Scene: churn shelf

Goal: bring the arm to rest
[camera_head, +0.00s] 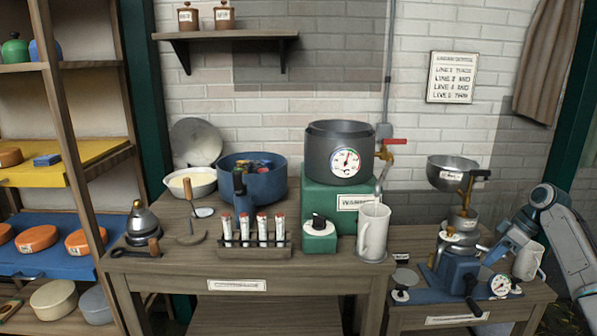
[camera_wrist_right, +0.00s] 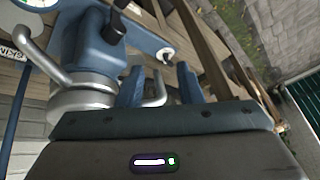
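My right arm comes in from the right in the head view. Its gripper (camera_head: 503,247) is beside the blue-based hand-cranked machine (camera_head: 457,275), left of a small pale jug (camera_head: 528,261). In the wrist view my right gripper's two blue fingers (camera_wrist_right: 160,86) stand apart. A curved metal piece (camera_wrist_right: 155,92) shows between or just beyond them; I cannot tell whether they touch it. The machine's metal bowl and spout (camera_wrist_right: 80,98) are close on the left of the wrist view. My left gripper is not in view.
The wooden bench (camera_head: 190,268) holds a blue pot (camera_head: 262,187), a rack of tubes (camera_head: 255,247), a grey warmer pot (camera_head: 340,150) and a white pitcher (camera_head: 373,232). The lower table (camera_head: 510,312) carries the machine. Cheese shelves (camera_head: 60,100) stand at left.

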